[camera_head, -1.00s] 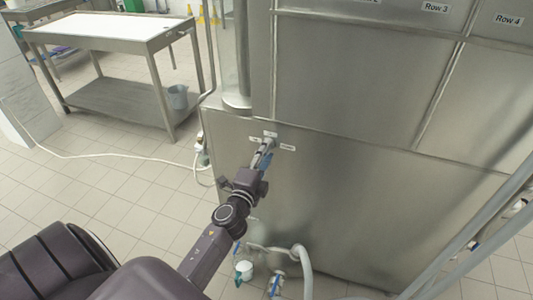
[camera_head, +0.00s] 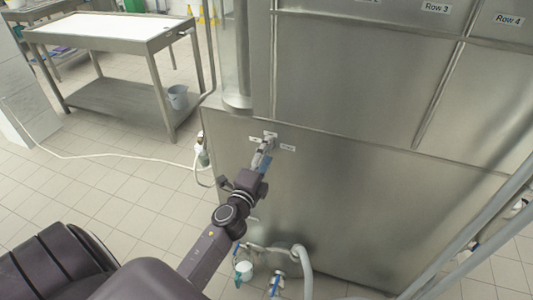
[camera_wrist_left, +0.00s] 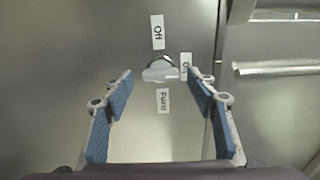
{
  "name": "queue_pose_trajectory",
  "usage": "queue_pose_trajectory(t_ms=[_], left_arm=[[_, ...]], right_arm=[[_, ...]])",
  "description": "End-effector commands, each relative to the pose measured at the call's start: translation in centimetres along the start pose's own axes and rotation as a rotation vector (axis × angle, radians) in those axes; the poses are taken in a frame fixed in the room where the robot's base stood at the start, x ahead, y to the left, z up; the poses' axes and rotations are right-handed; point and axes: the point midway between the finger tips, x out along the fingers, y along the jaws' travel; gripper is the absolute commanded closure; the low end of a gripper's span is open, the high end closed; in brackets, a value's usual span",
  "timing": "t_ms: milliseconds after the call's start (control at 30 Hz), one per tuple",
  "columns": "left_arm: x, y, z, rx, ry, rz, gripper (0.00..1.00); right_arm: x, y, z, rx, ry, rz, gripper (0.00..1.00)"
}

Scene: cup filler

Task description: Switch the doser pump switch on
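The doser pump switch (camera_wrist_left: 160,70) is a small silvery knob on the steel panel. Around it in the left wrist view are white labels: "Off" (camera_wrist_left: 157,31) above, "On" (camera_wrist_left: 186,65) to its right and "Pump" (camera_wrist_left: 163,101) below. Which label the knob points to I cannot tell for sure. My left gripper (camera_wrist_left: 162,84) is open, its blue-padded fingers on either side of the knob in the picture, with no clear contact. In the head view my left gripper (camera_head: 264,152) reaches up to the labels and hides the knob. My right gripper is not in view.
The large steel machine panel (camera_head: 340,200) fills the right side. Pipes and a valve (camera_head: 276,284) stand below the gripper near the floor. A white hose (camera_head: 110,154) runs across the tiles, and a steel table (camera_head: 110,42) stands at back left.

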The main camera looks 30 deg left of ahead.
Motion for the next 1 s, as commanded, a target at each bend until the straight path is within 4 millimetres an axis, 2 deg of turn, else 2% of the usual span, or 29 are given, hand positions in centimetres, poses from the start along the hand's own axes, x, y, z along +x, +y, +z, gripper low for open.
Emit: queue_pose_trajectory(t_ms=[200,333,733,833,1000], left_arm=[[-0.1,0.0,0.0,-0.002,0.0,-0.001,0.48],[-1.3,0.0,-0.1,-0.003,0.001,0.0,0.48],[-9.4,0.1,0.1,-0.005,-0.004,0.003,0.48],[-10.7,0.1,0.0,-0.003,-0.002,0.002,0.48],[-11.9,0.0,0.0,-0.001,-0.001,0.0,0.48]], right_arm=[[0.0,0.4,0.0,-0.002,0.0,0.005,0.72],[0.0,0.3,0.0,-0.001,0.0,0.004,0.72],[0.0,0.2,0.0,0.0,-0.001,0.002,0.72],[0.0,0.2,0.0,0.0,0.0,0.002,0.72],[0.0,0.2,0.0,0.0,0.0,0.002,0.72]])
